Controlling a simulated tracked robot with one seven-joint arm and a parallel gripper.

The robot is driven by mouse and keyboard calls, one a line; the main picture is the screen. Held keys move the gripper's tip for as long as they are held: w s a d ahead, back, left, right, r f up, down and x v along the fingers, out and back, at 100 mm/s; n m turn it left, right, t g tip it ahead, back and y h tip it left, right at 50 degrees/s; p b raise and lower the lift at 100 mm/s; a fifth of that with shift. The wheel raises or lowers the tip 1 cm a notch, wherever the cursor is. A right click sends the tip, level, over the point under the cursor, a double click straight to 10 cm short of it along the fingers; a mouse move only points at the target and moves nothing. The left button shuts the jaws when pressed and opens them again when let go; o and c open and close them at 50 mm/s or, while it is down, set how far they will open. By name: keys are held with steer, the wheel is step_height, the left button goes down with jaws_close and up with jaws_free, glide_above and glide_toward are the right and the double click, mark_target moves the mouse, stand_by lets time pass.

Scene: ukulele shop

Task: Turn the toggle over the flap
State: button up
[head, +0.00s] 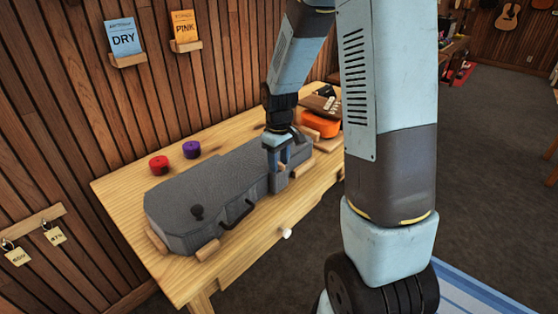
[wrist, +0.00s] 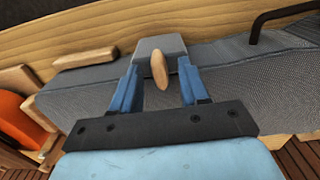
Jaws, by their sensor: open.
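The toggle (wrist: 159,71) is a small oval wooden piece in the wrist view. Its long side runs nearly up and down in that picture, in front of the grey flap (wrist: 160,43). My gripper (wrist: 157,83) is open, with one blue finger on each side of the toggle and a gap on both sides. In the head view my gripper (head: 276,158) points down at the front side of the grey case (head: 215,185), right of its handle. The toggle is hard to make out there behind the fingers.
The case lies on a wooden table (head: 120,188) between wooden blocks (head: 208,250). A black knob (head: 197,212) and black handle (head: 238,214) stick out of it. An orange object (head: 322,124) sits at right.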

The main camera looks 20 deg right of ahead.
mark_target(280, 164)
step_height(280, 164, up, 14)
steer(key=shift+f, duration=0.15)
stand_by(0.6)
stand_by(0.3)
steer(key=s+r+m+t, duration=0.2)
steer(key=s+r, duration=0.3)
steer(key=s, duration=0.6)
steer(key=s+d+r+m+t, duration=0.1)
steer(key=s+r+m+t, duration=0.2)
steer(key=s, duration=0.9)
steer(key=shift+r+m+t, duration=0.3)
steer(key=shift+r+m, duration=0.3)
steer(key=shift+r, duration=0.95)
